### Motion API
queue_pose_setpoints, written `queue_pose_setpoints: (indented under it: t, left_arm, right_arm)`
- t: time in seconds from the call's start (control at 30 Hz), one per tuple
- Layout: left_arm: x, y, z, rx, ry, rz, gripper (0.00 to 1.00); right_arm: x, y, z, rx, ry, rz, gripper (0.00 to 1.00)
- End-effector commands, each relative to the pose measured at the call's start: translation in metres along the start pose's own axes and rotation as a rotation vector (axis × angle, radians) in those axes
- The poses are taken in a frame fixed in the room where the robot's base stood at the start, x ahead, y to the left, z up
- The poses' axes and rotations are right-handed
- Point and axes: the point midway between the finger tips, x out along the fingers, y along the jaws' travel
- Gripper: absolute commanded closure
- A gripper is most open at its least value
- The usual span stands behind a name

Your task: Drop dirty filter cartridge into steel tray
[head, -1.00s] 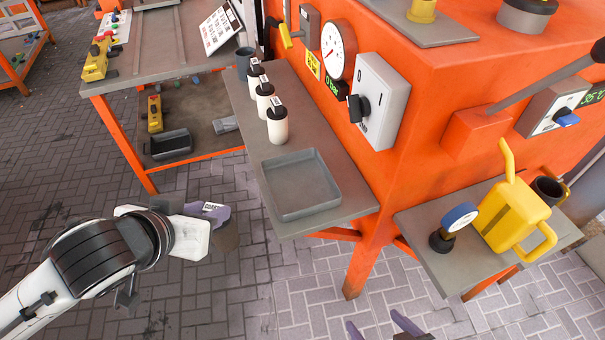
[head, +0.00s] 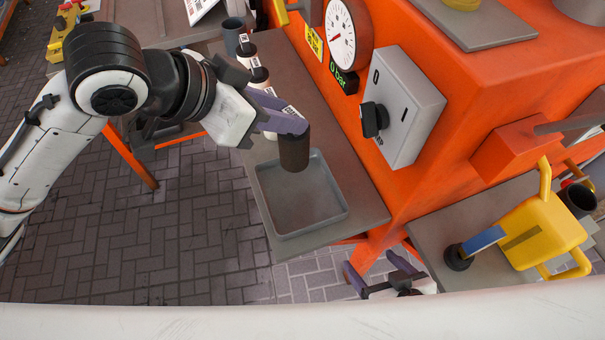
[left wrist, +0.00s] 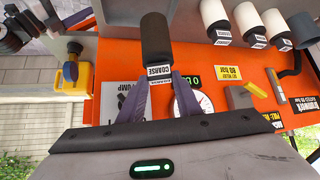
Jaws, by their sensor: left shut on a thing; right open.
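The dirty filter cartridge (head: 294,154) is a dark brown cylinder. My left gripper (head: 290,122) is shut on it, with the cartridge hanging upright above the far end of the steel tray. In the left wrist view the cartridge (left wrist: 155,38) shows between the purple fingers, with a white label reading COARSE. The steel tray (head: 280,228) is a shallow grey square dish on the side shelf, with no object visible inside. My right gripper (head: 385,275) is open and empty at the bottom of the head view, right of the tray.
Several white cartridges (head: 260,75) stand in a row behind the tray, partly hidden by my left gripper. A dark cup (head: 234,35) stands beyond them. The orange machine, with a gauge (head: 347,35) and a grey switch box (head: 405,105), borders the shelf on the right.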

Motion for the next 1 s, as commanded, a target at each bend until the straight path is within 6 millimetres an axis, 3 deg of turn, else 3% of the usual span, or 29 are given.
queue_pose_setpoints:
  t: [0.37, 0.5, 0.87, 0.9, 1.0]
  left_arm:
    - [0.026, 0.0, 0.027, -0.003, -0.002, 0.0, 1.0]
    - [0.039, 0.0, 0.039, 0.0, 0.002, -0.001, 1.0]
    - [0.04, 0.0, 0.041, 0.0, 0.001, -0.001, 1.0]
    - [0.04, 0.0, 0.041, 0.0, 0.001, -0.001, 0.68]
    - [0.04, 0.0, 0.041, 0.0, 0.001, -0.001, 0.51]
  right_arm:
    - [-0.003, -0.002, 0.012, 0.003, -0.023, -0.002, 0.25]
    - [0.012, -0.001, 0.025, 0.003, -0.019, -0.003, 0.25]
    - [0.017, 0.001, 0.026, 0.002, -0.016, -0.002, 0.25]
    - [0.016, 0.001, 0.026, 0.002, -0.015, -0.002, 0.25]
    - [0.016, 0.001, 0.025, 0.002, -0.014, -0.002, 0.25]
